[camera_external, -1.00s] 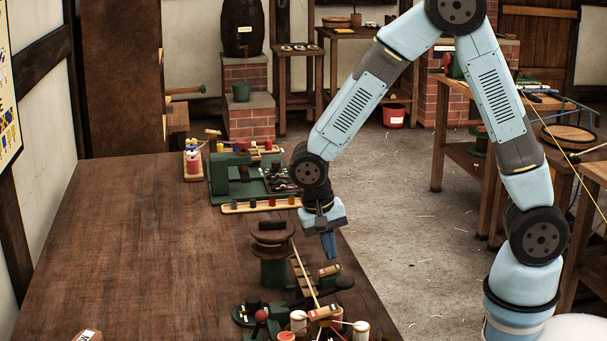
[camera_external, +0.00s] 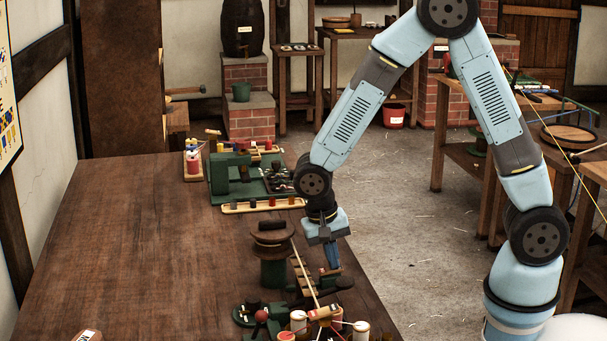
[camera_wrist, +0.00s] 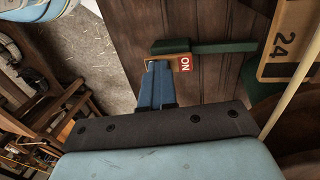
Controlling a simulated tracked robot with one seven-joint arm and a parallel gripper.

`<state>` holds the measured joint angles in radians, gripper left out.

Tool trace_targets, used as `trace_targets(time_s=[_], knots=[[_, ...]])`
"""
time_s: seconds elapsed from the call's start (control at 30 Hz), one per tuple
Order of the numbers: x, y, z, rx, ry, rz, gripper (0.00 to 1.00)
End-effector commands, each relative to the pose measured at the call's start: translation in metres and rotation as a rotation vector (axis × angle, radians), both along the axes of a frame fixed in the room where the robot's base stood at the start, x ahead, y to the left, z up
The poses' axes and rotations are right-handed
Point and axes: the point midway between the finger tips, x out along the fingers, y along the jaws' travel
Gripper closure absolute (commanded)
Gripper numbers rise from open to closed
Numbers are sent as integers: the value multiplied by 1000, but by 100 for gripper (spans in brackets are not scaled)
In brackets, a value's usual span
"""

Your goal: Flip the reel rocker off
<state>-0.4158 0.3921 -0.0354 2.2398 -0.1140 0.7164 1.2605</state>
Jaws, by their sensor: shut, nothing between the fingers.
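The reel rocker (camera_wrist: 185,64) shows in the wrist view as a small tan piece with a red face reading "ON", beside a green bar (camera_wrist: 215,47). In the outside view the small tan rocker (camera_external: 327,272) sits by the bench's right edge, right of the dark wooden reel (camera_external: 272,235) on its green stand. My gripper (camera_wrist: 158,66) has its blue fingers shut and empty. In the wrist view its tips overlap the rocker's left, unlabelled end; I cannot tell whether they touch. In the outside view my gripper (camera_external: 333,266) points down over the rocker, partly covering it.
A wooden plate marked "24" (camera_wrist: 285,42) and a pale rod (camera_wrist: 288,98) lie to the right in the wrist view. White spools (camera_external: 298,321) and green fittings crowd the front of the bench.

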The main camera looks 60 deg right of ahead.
Motion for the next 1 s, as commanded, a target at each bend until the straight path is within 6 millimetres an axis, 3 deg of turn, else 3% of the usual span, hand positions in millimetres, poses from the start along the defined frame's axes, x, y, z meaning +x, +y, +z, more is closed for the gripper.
trace_targets(time_s=[0.33,1.0], knots=[[-4,-2,-6,-3,9,0,100],[7,11,-6,-2,8,1,100]])
